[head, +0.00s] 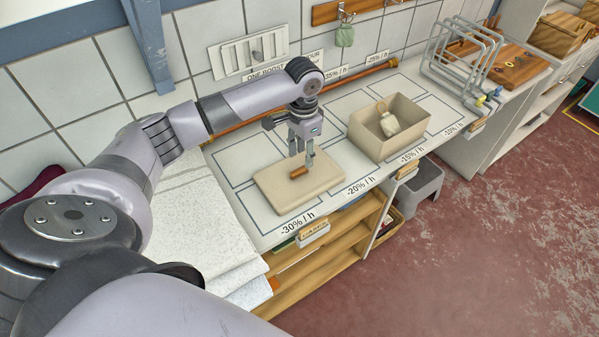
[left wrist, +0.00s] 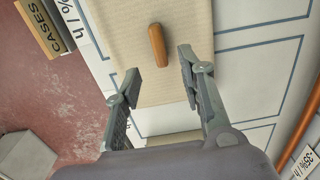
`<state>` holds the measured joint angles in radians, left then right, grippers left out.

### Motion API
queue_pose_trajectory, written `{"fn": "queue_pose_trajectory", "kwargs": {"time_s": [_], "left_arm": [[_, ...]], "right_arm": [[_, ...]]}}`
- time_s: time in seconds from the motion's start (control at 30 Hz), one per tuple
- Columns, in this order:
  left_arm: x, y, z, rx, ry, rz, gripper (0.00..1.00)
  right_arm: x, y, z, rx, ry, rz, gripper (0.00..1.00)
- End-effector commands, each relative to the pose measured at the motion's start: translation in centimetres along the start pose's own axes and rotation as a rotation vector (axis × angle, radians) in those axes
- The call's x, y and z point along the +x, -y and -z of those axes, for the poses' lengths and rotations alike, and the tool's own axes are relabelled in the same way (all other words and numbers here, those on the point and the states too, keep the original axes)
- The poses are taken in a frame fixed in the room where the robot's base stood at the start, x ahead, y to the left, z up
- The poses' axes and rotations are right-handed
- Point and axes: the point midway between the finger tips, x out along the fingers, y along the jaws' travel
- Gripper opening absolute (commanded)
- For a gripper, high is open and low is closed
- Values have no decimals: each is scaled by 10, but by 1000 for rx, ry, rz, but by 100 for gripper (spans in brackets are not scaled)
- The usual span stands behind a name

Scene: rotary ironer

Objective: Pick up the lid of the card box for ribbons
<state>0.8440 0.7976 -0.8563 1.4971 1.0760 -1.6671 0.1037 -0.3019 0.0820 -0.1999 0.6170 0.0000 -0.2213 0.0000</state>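The lid (head: 272,188) of the card box is a flat beige slab with rounded corners. It lies on the white counter, with a short brown wooden handle (head: 298,173) on top. In the left wrist view the lid (left wrist: 185,22) and its handle (left wrist: 158,45) show too. The card box (head: 375,147) is beige, open at the top, and stands to the right of the lid with a pale tagged item inside. My left gripper (head: 302,158) points down over the lid. In the left wrist view its fingers (left wrist: 159,72) are apart, with nothing between them; the handle appears just beyond the tips.
White cloth (head: 215,225) lies on the counter at the left. A wire rack (head: 465,60) and a wooden board (head: 510,68) stand at the far right end. A copper-coloured pipe (head: 350,78) runs along the wall. Outlined counter spaces around the lid are clear.

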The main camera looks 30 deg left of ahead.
Motion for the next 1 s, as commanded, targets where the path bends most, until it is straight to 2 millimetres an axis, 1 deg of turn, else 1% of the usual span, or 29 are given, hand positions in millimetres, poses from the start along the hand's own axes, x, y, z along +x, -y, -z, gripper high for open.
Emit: {"fn": "queue_pose_trajectory", "kwargs": {"time_s": [0.03,0.1,0.2,0.3,0.43,0.53,0.7,1.0], "left_arm": [[2,0,0,0,1,0,37],[6,0,-1,0,2,0,37],[17,1,-3,0,4,-1,37],[33,1,-4,0,3,-1,37],[50,1,-4,0,2,0,37],[54,1,-3,1,0,1,37],[55,1,-3,1,0,1,37],[54,1,-3,1,-1,1,17]], "right_arm": [[-1,0,8,0,-13,-1,71],[-4,-1,15,0,-23,-1,71],[-12,1,17,1,-26,1,71],[-20,2,15,1,-22,3,71],[-21,3,9,1,-12,4,71],[-21,4,4,1,-4,5,71],[-20,4,2,1,-1,5,71],[-20,3,3,1,-3,4,71]]}}
